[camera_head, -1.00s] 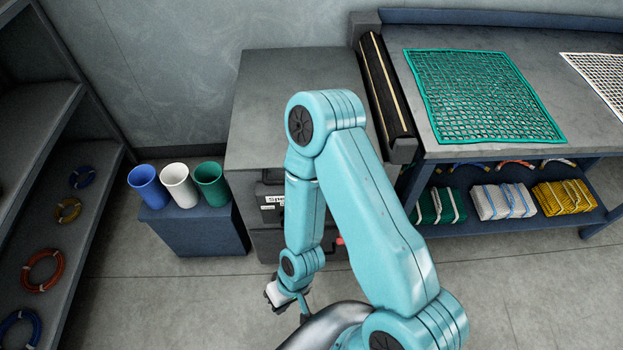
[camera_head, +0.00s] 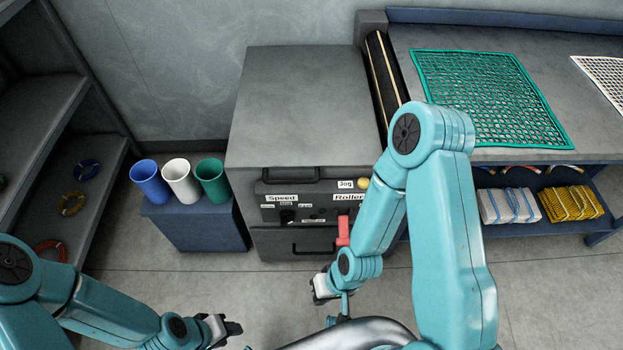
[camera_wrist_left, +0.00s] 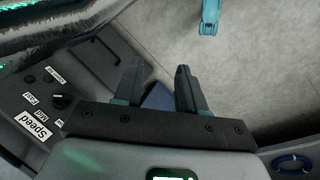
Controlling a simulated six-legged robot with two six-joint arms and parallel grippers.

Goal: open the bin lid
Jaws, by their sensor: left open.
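No bin with a clear lid can be picked out. A dark blue box (camera_head: 200,226) stands on the floor at left, with cups on its top; I cannot tell whether it is the bin. My left gripper (camera_head: 232,331) is low in the head view, in front of and apart from the box. Its two fingers (camera_wrist_left: 158,88) are apart with nothing held between them in the left wrist view. My right gripper (camera_head: 322,288) hangs low in front of the grey machine; its fingers are too small and turned to read.
Blue (camera_head: 150,182), white (camera_head: 181,182) and green (camera_head: 212,180) cups stand on the box. A grey machine (camera_head: 300,105) has a control panel and red lever (camera_head: 343,231). A workbench (camera_head: 408,40) holds a green net (camera_head: 490,100). A shelf (camera_head: 50,115) stands left. Floor between is open.

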